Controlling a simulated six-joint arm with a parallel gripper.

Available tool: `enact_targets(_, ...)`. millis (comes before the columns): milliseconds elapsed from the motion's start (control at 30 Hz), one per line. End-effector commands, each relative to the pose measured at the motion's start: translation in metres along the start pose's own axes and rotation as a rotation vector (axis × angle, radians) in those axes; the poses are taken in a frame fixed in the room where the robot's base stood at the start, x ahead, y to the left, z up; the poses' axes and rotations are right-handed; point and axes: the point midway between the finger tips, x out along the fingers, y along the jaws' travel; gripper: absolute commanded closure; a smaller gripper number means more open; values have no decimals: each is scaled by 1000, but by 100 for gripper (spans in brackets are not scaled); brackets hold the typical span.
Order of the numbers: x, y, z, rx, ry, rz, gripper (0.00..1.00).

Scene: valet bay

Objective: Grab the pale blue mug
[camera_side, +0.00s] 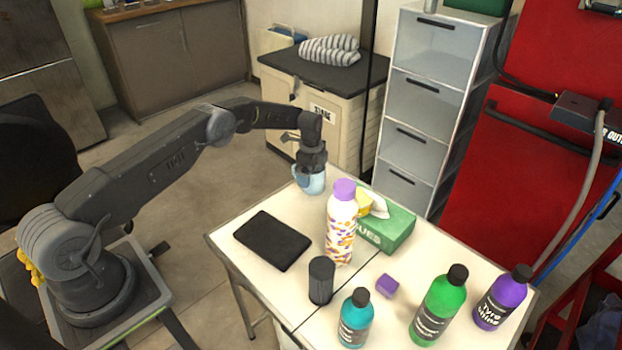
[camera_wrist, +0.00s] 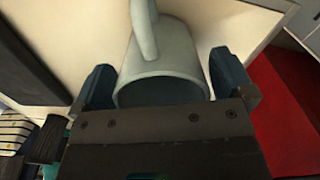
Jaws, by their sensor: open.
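The pale blue mug (camera_side: 310,182) stands at the far corner of the white table in the side view, directly under my gripper (camera_side: 312,166). In the wrist view the mug (camera_wrist: 163,62) lies between the two fingers of my gripper (camera_wrist: 158,88), its open rim facing the gripper and its handle pointing to the top of the picture. The fingers are open, one on each side of the mug. A gap shows at the left finger; the right finger is very near the mug wall, and I cannot tell whether it touches.
Near the mug are a black tablet (camera_side: 272,240), a patterned bottle with a purple cap (camera_side: 341,225) and a green tissue box (camera_side: 388,230). A black cylinder (camera_side: 321,281), a purple cube (camera_side: 387,286) and teal (camera_side: 355,322), green (camera_side: 438,308) and purple (camera_side: 501,300) bottles stand nearer the front.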

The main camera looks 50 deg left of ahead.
Motion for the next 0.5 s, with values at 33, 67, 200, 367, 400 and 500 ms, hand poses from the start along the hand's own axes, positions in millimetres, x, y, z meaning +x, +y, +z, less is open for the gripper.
enact_targets(33, 0, 0, 0, 0, 0, 0, 0)
enact_targets(67, 0, 0, 0, 0, 0, 0, 0)
enact_targets(200, 0, 0, 0, 0, 0, 0, 11)
enact_targets(367, 0, 0, 0, 0, 0, 0, 26)
enact_targets(400, 0, 0, 0, 0, 0, 0, 30)
enact_targets(500, -1, 0, 0, 0, 0, 1, 39)
